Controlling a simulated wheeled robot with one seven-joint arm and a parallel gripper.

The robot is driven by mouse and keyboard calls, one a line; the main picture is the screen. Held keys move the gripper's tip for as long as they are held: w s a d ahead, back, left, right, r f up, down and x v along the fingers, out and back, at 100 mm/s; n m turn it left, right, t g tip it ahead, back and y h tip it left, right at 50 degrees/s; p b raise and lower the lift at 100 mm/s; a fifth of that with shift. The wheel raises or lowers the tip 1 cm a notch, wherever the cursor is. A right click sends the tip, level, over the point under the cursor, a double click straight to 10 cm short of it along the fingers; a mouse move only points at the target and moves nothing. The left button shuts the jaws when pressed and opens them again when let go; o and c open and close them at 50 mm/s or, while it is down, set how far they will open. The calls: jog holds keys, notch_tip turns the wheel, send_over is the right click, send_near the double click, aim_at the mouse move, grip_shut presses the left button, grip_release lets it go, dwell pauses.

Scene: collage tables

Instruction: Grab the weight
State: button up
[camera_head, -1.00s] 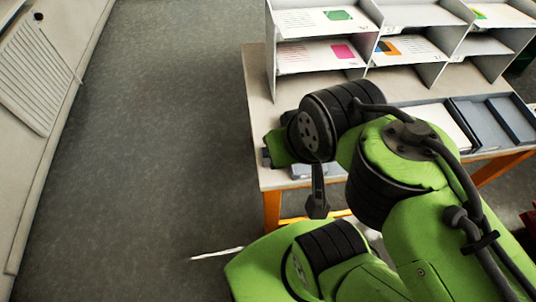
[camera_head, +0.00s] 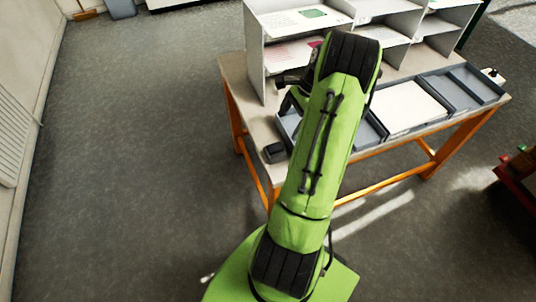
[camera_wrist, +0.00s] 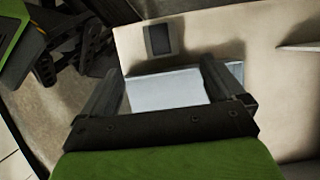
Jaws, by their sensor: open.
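A small dark grey block (camera_head: 275,152), which looks like the weight, lies on the table top near its front left corner. My gripper (camera_wrist: 162,72) is open and empty, above a tray with a white sheet (camera_wrist: 168,90) that shows between the fingers. The block is apart from both fingers. In the head view my arm hides most of the gripper.
The table (camera_head: 232,75) has orange legs. A white shelf unit (camera_head: 255,55) with papers stands along its back. Grey trays (camera_head: 440,92) line the front to the right of my arm. Open floor (camera_head: 130,150) lies to the left. A red object (camera_head: 520,180) stands at far right.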

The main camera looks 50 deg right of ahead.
aim_at(275, 146)
jog(key=b+x, duration=0.3)
jog(key=x, duration=0.9)
jog(key=shift+w+f+b, duration=0.1)
jog(key=shift+f+b, duration=0.2)
jog(key=shift+f, duration=0.1)
jog(key=shift+r, duration=0.1)
jog(key=shift+c, duration=0.3)
jog(key=shift+r, duration=0.1)
jog(key=c, duration=1.5)
